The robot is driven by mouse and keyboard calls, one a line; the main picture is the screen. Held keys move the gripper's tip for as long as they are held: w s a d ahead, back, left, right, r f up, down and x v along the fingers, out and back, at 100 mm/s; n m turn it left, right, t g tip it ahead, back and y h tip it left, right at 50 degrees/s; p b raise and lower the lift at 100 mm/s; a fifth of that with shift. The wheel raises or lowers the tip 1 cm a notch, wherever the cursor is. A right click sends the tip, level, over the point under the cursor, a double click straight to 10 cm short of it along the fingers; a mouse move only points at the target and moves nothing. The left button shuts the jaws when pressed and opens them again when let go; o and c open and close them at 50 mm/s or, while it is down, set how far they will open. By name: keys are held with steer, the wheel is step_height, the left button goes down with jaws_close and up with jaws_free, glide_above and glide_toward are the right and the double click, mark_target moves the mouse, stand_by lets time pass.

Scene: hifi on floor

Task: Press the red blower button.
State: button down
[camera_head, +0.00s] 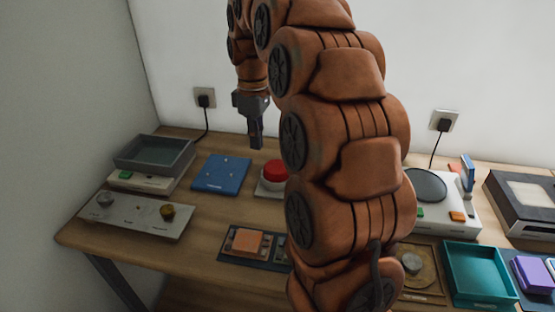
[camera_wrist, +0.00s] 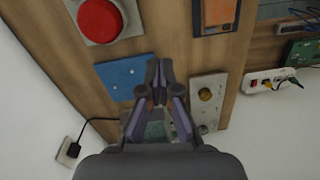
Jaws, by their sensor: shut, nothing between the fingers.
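A round red button (camera_head: 275,171) sits on a pale base on the wooden table, partly hidden behind my arm in the head view. In the wrist view the red button (camera_wrist: 100,20) shows at the top left on its light square base. My gripper (camera_head: 256,146) points down above the back of the table, up and to the left of the button, apart from it. In the wrist view my gripper (camera_wrist: 158,64) has its fingertips together and empty, with a blue board behind them. I cannot read any blower label.
A blue board (camera_head: 221,174) lies left of the button. A grey tray device (camera_head: 155,153) and a panel with knobs (camera_head: 137,215) are further left. An orange block on a dark board (camera_head: 248,241) lies in front. A teal tray (camera_head: 477,275) is at right. My arm hides the table's middle.

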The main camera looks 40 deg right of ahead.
steer(key=n, duration=0.2)
glide_above(277, 166)
steer(key=shift+f, duration=0.1)
step_height(277, 166, down, 14)
steer(key=p, duration=0.3)
steer(key=shift+r, duration=0.2)
steer(key=shift+f, duration=0.15)
stand_by(0.4)
